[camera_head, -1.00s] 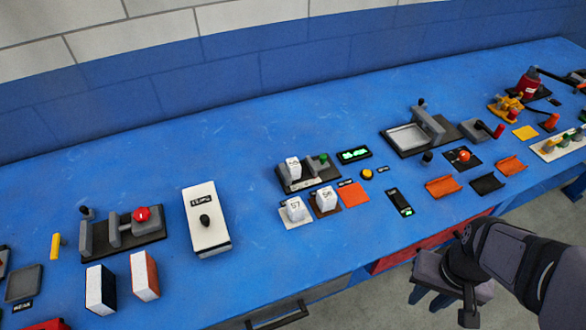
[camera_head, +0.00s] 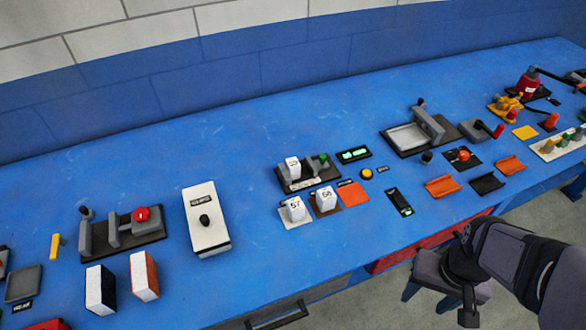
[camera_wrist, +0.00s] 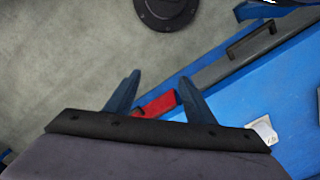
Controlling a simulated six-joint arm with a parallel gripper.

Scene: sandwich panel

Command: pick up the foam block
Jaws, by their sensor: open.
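Two white blocks with printed marks stand on small pads near the table's front edge, a left one (camera_head: 296,210) and a right one (camera_head: 326,201). A third white block (camera_head: 293,167) sits in a dark fixture behind them. I cannot tell for certain which is the foam block. One white marked block (camera_wrist: 263,131) shows at the lower right of the wrist view, partly cut off by my gripper's body. My gripper (camera_wrist: 159,77) is open and empty, off the front edge of the table, with floor and a red drawer front behind its fingers.
The blue table (camera_head: 130,185) runs along a tiled wall. Two larger white-faced blocks, black-edged (camera_head: 100,290) and orange-edged (camera_head: 145,276), stand at the lower left. A white box with a black knob (camera_head: 206,220) stands left of centre. A clamp fixture (camera_head: 410,138) stands right of centre.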

